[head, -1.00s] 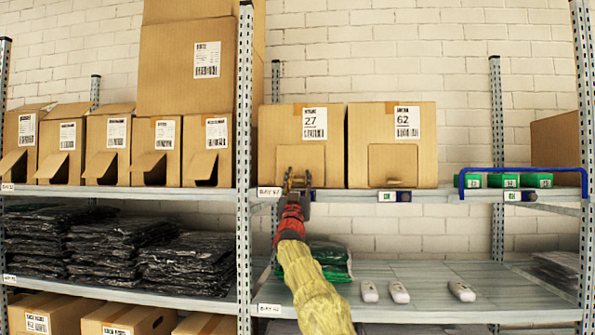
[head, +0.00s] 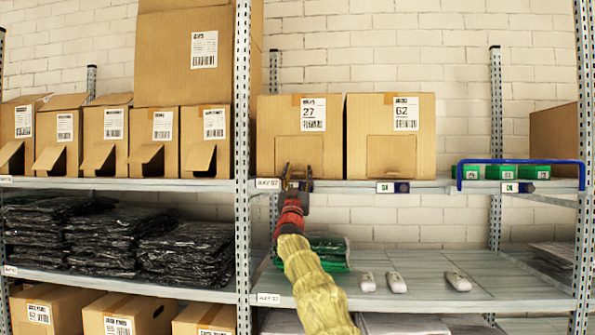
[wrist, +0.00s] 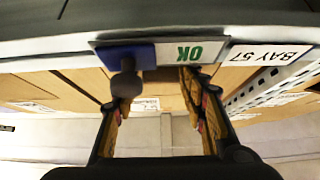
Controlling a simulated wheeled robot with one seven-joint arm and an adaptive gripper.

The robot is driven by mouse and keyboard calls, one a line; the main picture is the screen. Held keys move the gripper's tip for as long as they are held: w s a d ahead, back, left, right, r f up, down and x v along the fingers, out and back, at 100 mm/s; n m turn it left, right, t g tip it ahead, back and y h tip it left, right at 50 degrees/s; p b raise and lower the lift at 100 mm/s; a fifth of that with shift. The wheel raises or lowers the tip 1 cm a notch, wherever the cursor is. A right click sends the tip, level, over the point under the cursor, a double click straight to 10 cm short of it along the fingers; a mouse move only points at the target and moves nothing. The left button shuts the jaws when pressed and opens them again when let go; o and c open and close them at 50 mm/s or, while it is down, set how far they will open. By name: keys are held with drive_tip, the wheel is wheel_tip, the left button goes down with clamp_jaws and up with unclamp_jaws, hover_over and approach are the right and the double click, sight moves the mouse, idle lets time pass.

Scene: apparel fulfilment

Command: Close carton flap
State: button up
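Carton 27 (head: 275,130) stands on the middle shelf with its front flap (head: 299,150) looking flat against its face; the lower part is hidden by my gripper. Carton 62 (head: 365,125) stands to its right, and its front flap (head: 392,155) also looks flat in its opening. My gripper (head: 298,178) is at the shelf edge in front of carton 27. In the wrist view my gripper (wrist: 158,95) has its fingers apart with nothing between them.
The shelf edge (head: 350,187) runs just below the cartons. A blue rail (head: 522,161) with green boxes is at the right. Several cartons with flaps hanging out (head: 110,125) stand on the left bay. White handheld devices (head: 396,282) lie on the shelf below.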

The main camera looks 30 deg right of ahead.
drive_tip(key=shift+o, duration=1.1)
drive_tip(key=shift+w+d+f, duration=0.15)
drive_tip(key=shift+w+f, duration=0.2)
drive_tip(key=shift+f, duration=0.1)
drive_tip(key=shift+r, duration=0.15)
drive_tip(key=shift+s, duration=0.2)
drive_tip(key=v, duration=1.1)
drive_tip(key=shift+s+a, duration=0.25)
drive_tip(key=shift+a, duration=0.1)
